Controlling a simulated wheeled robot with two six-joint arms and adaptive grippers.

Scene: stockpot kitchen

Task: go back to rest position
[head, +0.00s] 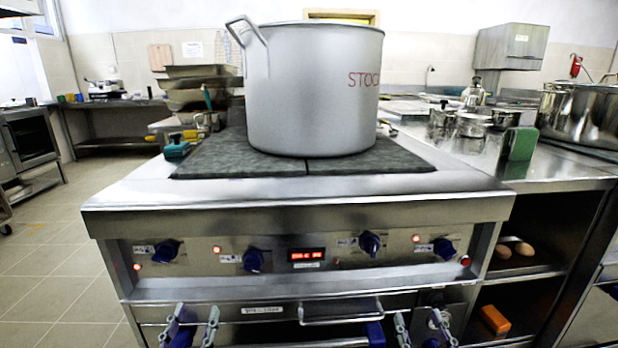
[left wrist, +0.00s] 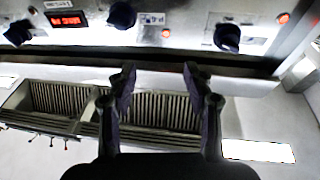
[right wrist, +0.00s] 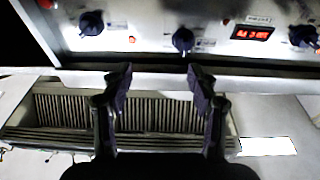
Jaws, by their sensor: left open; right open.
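My left gripper (head: 190,328) is at the bottom left of the head view, low in front of the stove. Its fingers are apart and empty. My right gripper (head: 426,330) is at the bottom right of the head view, also open and empty. In the left wrist view the left gripper (left wrist: 160,80) has nothing between its fingers, with the control panel above it. In the right wrist view the right gripper (right wrist: 158,80) looks the same. Both grippers are well below the stove top.
The stove (head: 290,215) with blue knobs and a red display stands directly in front. A large grey stockpot (head: 315,100) sits on its dark cooktop. A steel handle (head: 340,315) lies between my grippers. Metal pots (head: 585,115) stand at the right. Open floor (head: 50,240) is at the left.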

